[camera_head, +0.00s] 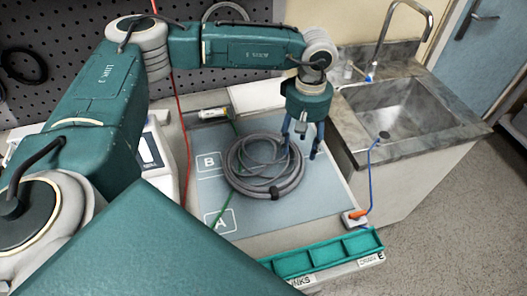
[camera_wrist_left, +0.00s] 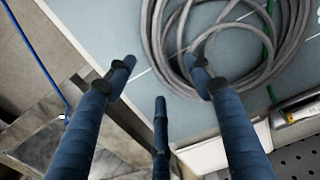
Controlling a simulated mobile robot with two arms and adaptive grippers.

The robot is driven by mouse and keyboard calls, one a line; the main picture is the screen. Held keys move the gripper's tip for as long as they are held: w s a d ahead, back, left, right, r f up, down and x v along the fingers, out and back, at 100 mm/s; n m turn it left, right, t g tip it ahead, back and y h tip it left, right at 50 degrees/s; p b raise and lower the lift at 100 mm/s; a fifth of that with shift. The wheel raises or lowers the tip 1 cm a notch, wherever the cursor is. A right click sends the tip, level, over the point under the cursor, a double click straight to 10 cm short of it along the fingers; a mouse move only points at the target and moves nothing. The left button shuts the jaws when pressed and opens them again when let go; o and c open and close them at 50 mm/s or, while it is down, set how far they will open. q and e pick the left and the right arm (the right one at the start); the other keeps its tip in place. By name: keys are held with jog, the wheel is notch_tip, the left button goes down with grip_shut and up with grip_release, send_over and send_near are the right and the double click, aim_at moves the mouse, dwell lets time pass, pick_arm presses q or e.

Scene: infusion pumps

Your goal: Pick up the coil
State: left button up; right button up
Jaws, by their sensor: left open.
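The coil (camera_head: 256,187) is a grey hose wound in loops. It lies flat on the blue-grey mat (camera_head: 325,205), with a dark tie at its front. My left gripper (camera_head: 299,146) is open over the coil's right edge, fingers pointing down. In the left wrist view the coil (camera_wrist_left: 158,40) lies at top centre and right. There one finger of the gripper (camera_wrist_left: 162,68) overlaps the loops, and the others are over the mat and its edge. Nothing is held. I cannot tell whether a finger touches the hose. My right gripper is not in view.
A sink (camera_head: 400,105) with a tap stands right of the mat. A green divided tray (camera_head: 325,258) runs along the front edge. An orange-ended blue cord (camera_head: 370,180) hangs at the right. A green cord passes by the coil. A white device (camera_head: 150,155) stands left.

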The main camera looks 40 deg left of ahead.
aim_at(299, 152)
pick_arm(q)
notch_tip(299, 152, down, 2)
jog(key=shift+f+p, duration=0.2)
jog(key=shift+p, duration=0.1)
jog(key=shift+f, duration=0.4)
jog(key=shift+c, duration=0.6)
grip_shut()
jog(key=shift+w+a, duration=0.1)
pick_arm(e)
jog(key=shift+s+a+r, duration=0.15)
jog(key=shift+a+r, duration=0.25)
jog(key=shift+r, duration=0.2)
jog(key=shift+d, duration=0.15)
